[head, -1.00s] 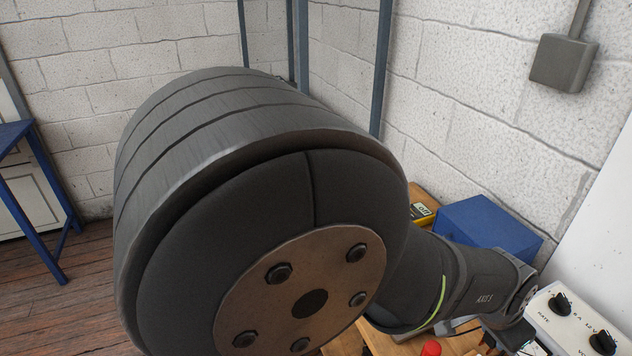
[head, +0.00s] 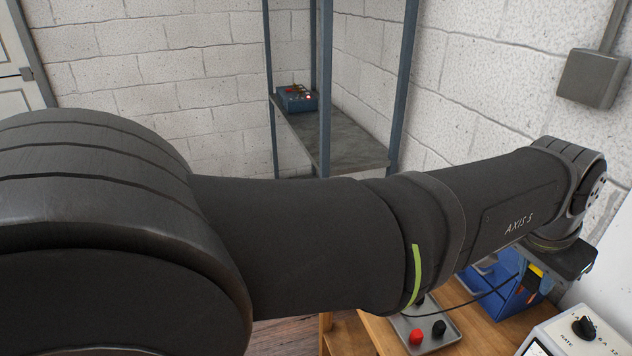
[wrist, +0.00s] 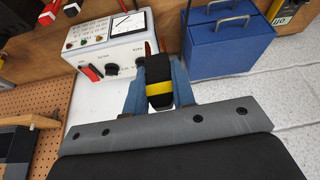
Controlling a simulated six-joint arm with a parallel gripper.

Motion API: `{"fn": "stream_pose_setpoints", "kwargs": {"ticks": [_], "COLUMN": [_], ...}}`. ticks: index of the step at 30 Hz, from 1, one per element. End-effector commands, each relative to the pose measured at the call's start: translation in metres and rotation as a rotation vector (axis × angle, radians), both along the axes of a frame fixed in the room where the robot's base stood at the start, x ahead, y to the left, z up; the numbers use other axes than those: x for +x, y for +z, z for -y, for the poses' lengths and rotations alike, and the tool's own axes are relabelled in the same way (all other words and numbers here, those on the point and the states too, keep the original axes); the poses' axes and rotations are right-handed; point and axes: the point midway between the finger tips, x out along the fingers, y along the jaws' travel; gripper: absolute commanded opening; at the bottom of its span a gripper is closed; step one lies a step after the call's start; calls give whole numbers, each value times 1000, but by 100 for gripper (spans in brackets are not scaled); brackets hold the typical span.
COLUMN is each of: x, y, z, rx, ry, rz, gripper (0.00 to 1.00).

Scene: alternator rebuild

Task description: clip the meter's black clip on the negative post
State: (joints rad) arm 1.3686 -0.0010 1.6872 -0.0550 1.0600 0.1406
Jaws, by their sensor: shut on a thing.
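My gripper (wrist: 158,100) is shut on a black piece with a yellow band (wrist: 158,68), which looks like the meter's black clip. Its blue fingers stand on either side of it. In the head view my gripper is at the far right, above the bench, with the yellow-and-black piece (head: 534,279) below my wrist. A thin black lead (head: 475,303) runs left from there. A grey tray-like plate (head: 452,340) carries a red post (head: 416,337) and a black post (head: 439,328), well left of the gripper. The yellow meter (wrist: 284,13) shows partly at the wrist view's top right.
A white instrument box with knobs and a dial (wrist: 115,48) stands beside the gripper, also at the head view's lower right (head: 570,340). A blue box with handles (wrist: 228,42) is close by. My forearm covers much of the bench. A pegboard (wrist: 40,105) is at left.

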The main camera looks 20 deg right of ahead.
Motion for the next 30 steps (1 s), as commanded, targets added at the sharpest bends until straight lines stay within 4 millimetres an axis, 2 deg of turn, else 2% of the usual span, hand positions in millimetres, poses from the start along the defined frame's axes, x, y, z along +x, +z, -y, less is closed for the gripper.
{"fn": "stream_pose_setpoints", "kwargs": {"ticks": [1,17,30], "x": [12,128,236], "y": [0,0,-1], "z": [-1,-15,-29], "rx": [0,-1,0], "ry": [25,276,510], "rz": [0,0,0], "gripper": [12,12,12]}}
